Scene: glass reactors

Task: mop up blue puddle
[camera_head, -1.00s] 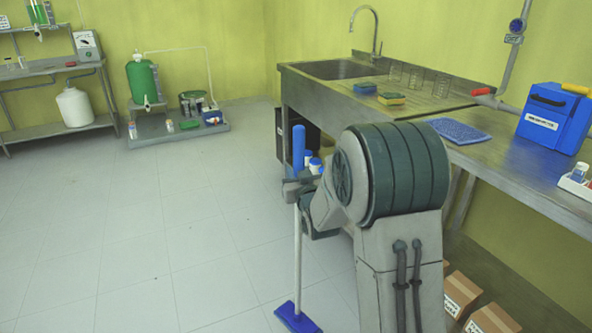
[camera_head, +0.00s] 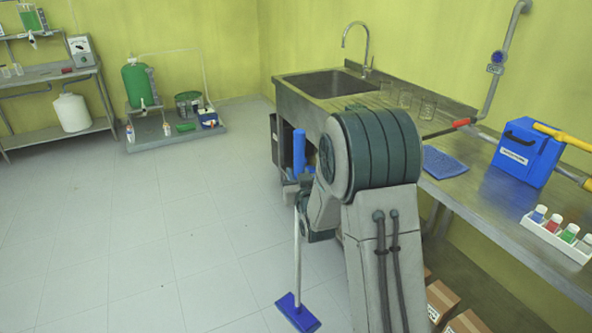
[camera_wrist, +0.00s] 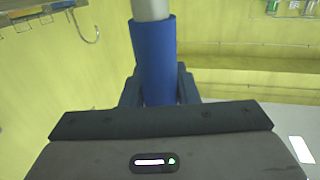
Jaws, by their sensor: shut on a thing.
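A mop stands upright in front of me in the head view. It has a blue grip (camera_head: 299,152), a pale pole (camera_head: 297,255) and a flat blue head (camera_head: 297,312) low near the floor. I cannot tell whether the head touches the floor. The wrist view shows the blue sleeve (camera_wrist: 153,50) between my gripper's fingers (camera_wrist: 158,90). No blue puddle shows on the visible floor. My arm hides part of the floor and bench.
A steel bench with a sink (camera_head: 325,84) runs along the right, with a blue cloth (camera_head: 443,162), blue box (camera_head: 527,152) and bottle rack (camera_head: 557,238) on it. Cardboard boxes (camera_head: 441,300) lie below. A green tank (camera_head: 139,86) stands at the back left. The left floor is open.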

